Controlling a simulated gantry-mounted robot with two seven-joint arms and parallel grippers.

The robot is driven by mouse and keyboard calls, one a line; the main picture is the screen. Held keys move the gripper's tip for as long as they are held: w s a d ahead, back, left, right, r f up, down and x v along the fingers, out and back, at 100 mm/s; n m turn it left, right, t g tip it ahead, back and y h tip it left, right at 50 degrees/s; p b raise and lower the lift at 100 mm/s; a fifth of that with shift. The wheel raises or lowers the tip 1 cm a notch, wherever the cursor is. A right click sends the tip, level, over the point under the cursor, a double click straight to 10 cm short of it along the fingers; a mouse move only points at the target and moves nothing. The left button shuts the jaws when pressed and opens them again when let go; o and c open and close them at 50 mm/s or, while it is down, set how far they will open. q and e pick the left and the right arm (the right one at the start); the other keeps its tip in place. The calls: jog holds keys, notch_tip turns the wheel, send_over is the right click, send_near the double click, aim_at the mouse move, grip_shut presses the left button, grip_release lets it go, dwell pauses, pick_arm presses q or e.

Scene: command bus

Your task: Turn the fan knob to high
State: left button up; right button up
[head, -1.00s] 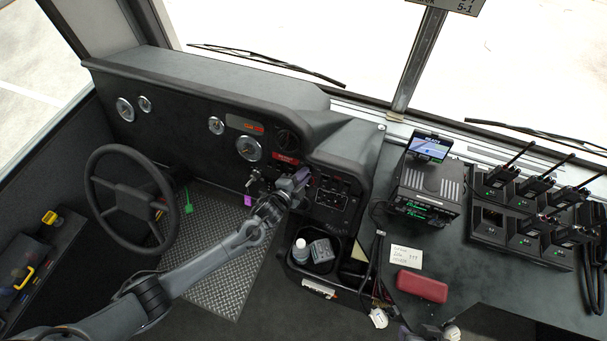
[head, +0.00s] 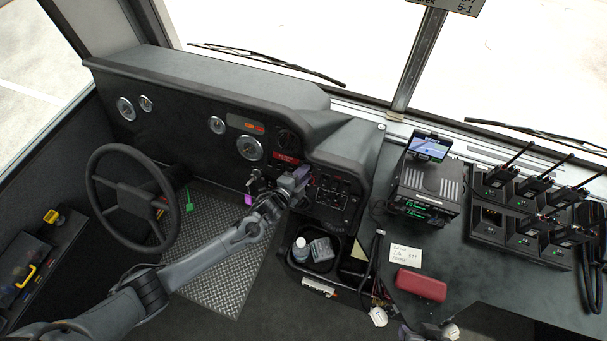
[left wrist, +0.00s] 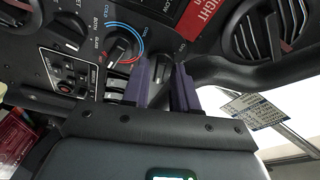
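My left gripper (head: 300,176) is at the switch panel right of the steering wheel. In the left wrist view its two purple-grey fingers (left wrist: 163,80) stand apart, pointing at the panel. A dark knob-like part (left wrist: 162,68) shows between them; whether they touch it is unclear. A dark knob (left wrist: 122,48) inside a blue and red arc marked COLD sits just left of the fingers. Which one is the fan knob is not clear. In the head view my gripper and arm cover part of the panel.
A round air vent (left wrist: 265,32) is right of the fingers. The dashboard hood (head: 345,145) overhangs the panel.

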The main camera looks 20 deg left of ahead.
pick_arm(q)
jog(key=shift+o, duration=0.5)
jog(key=shift+s, duration=0.15)
jog(key=b+v, duration=0.1)
jog(key=v, duration=0.9)
jog(key=shift+s+b, duration=0.25)
jog(key=shift+b, duration=0.05)
jog(key=shift+a, duration=0.1)
